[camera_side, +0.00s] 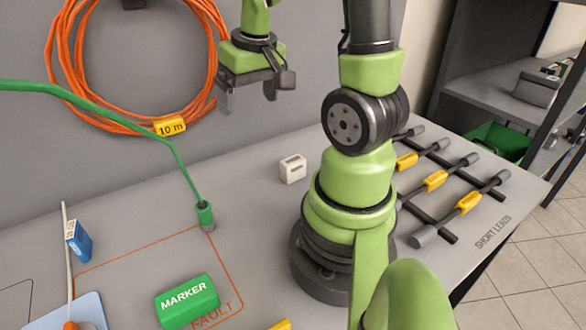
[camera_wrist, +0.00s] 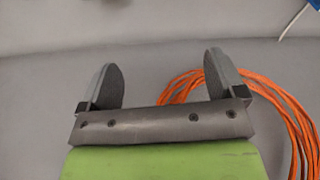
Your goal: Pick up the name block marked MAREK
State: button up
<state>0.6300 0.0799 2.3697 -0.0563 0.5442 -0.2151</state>
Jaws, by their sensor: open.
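No block that reads MAREK shows in either view. A green block (camera_side: 187,301) with white lettering MARKER lies at the bottom of the side view, by the orange outline lettered FAULT. My gripper (camera_side: 256,94) hangs high in front of the grey back wall, well above the bench and away from the green block. Its two jaws are apart with nothing between them. In the wrist view my gripper (camera_wrist: 162,74) also shows apart and empty against a plain grey surface.
An orange cable coil (camera_side: 62,75) tagged 10 m hangs close to my gripper. A green cable (camera_side: 175,155) ends in a plug on the bench. A small white block (camera_side: 293,168), a blue tag (camera_side: 78,240) and several short leads (camera_side: 435,180) are also there. Mid-bench is mostly clear.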

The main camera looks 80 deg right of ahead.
aim_at(293, 160)
jog(key=s+d+f, duration=0.2)
jog(key=f, duration=0.1)
jog(key=s+d+f+g, duration=0.1)
jog(key=d+f, duration=0.1)
jog(key=f, duration=0.1)
jog(key=s+d+f+m+g+y, duration=0.1)
jog(key=s+d+f, duration=0.1)
jog(key=f, duration=0.1)
jog(key=shift+s+d+f, duration=0.3)
jog(key=shift+d+f, duration=0.05)
notch_tip(293, 160, down, 4)
jog(key=shift+s+f, duration=0.25)
jog(key=shift+f, duration=2.75)
jog(key=c, duration=1)
